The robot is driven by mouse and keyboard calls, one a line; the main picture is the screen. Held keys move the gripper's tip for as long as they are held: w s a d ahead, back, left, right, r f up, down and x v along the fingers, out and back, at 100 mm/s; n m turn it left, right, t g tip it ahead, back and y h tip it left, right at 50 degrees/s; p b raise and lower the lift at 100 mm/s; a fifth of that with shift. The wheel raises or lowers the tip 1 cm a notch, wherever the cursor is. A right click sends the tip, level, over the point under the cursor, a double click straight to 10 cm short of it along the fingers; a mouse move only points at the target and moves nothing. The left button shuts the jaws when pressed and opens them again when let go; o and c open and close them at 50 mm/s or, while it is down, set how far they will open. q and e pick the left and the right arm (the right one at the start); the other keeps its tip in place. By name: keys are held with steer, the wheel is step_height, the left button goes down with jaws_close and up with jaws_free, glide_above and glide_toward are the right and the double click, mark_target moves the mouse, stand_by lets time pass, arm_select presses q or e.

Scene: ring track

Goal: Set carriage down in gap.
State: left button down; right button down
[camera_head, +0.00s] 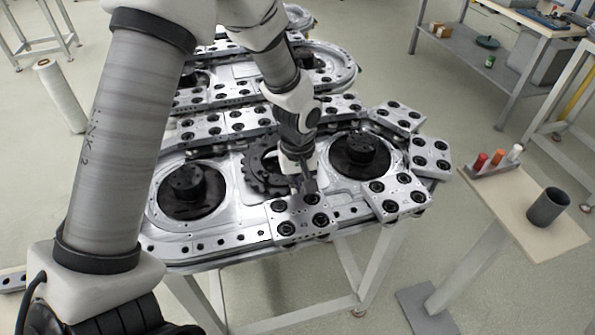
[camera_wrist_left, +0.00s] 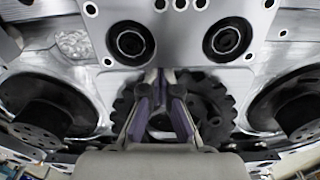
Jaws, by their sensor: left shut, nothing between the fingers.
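A silver carriage (camera_head: 300,214) with black round rollers lies at the front edge of the ring track (camera_head: 215,243). It also shows at the top of the left wrist view (camera_wrist_left: 178,42), its near edge just beyond my fingertips. My left gripper (camera_head: 309,190) points down at the carriage's inner edge. Its fingers (camera_wrist_left: 164,78) come together at the tips with nothing between them. Whether the tips touch the carriage I cannot tell. More carriages (camera_head: 396,194) sit on the track to the right, around the curve. My right gripper is not in view.
A dark toothed wheel (camera_head: 262,170) lies behind the gripper, between two large black discs (camera_head: 188,190) (camera_head: 358,155). The front rail left of the carriage is bare. A small stand (camera_head: 520,205) at right holds a dark cup (camera_head: 547,206) and several coloured cylinders.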

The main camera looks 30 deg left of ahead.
arm_select(q)
steer(key=shift+s+d+f, duration=0.15)
steer(key=shift+s+f, duration=0.05)
steer(key=shift+f, duration=0.25)
steer(key=shift+w+f, duration=0.1)
steer(key=shift+w, duration=0.05)
steer(key=shift+s+d+p, duration=0.35)
steer(key=shift+s+d, duration=0.05)
steer(key=shift+s, duration=0.15)
steer(key=shift+s+d, duration=0.15)
steer(key=shift+d, duration=0.05)
step_height(320, 180, up, 10)
steer(key=p, duration=1)
steer(key=shift+s+r, duration=0.1)
steer(key=shift+r, duration=0.1)
steer(key=shift+f, duration=0.1)
